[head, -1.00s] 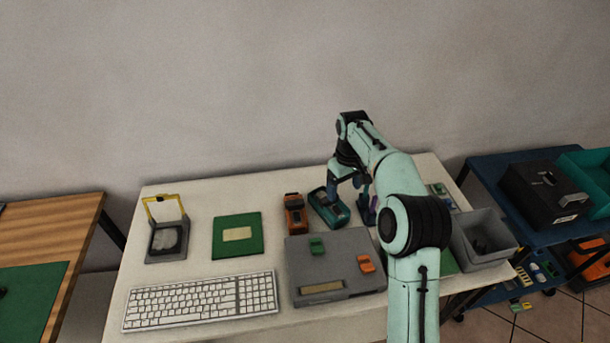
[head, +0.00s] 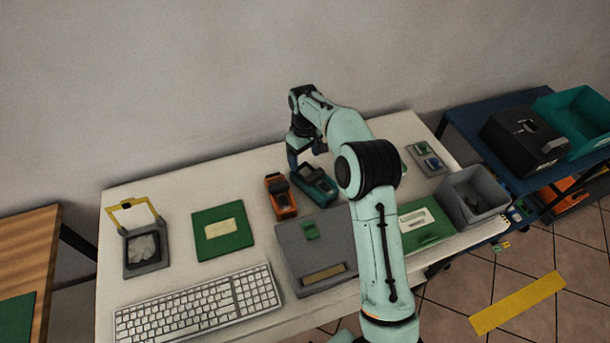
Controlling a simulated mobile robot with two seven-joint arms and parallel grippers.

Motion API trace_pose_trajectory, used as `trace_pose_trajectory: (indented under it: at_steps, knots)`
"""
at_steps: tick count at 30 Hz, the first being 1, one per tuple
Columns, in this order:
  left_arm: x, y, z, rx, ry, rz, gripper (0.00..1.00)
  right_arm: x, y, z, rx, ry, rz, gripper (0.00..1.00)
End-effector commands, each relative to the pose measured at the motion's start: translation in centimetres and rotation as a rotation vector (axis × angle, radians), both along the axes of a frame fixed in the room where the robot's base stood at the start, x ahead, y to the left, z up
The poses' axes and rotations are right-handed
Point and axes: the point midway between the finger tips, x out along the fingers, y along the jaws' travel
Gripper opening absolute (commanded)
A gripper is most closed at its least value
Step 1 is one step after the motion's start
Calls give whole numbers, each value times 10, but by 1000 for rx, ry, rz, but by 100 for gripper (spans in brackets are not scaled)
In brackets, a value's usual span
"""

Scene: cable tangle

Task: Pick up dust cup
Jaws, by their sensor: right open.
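I cannot tell for certain which thing is the dust cup. A teal and dark device (head: 316,188) and an orange and black device (head: 281,196) lie side by side near the middle of the table. My right gripper (head: 302,158) is open and hangs just behind the teal device, its fingertips small and partly dark against it. I see nothing held in it. My right arm hides part of the table to the right of the devices. My left gripper is not in view.
The white table (head: 185,282) also holds a grey case (head: 298,262), a keyboard (head: 198,305), a green board (head: 223,232), a fan in a yellow-topped frame (head: 144,250) and a grey bin (head: 473,195). A dark blue side table (head: 462,125) stands at right.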

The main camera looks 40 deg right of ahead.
Motion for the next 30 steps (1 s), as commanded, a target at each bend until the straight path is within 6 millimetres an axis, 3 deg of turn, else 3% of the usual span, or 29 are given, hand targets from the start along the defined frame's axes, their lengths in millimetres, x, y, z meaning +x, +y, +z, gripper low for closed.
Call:
trace_pose_trajectory:
  at_steps: [12,20,21,26,27,30]
  knots:
    - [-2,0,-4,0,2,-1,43,-1,-3,-49,0,0,0,83]
    - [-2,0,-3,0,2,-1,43,-1,-3,-53,0,-1,-1,83]
    - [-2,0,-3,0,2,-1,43,-1,-3,-53,0,-1,-1,80]
    - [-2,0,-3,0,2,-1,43,-1,-3,-53,0,-1,-1,28]
    - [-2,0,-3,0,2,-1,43,-1,-3,-52,0,-1,-1,23]
    - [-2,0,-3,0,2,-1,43,-1,-3,-52,0,-1,-1,23]
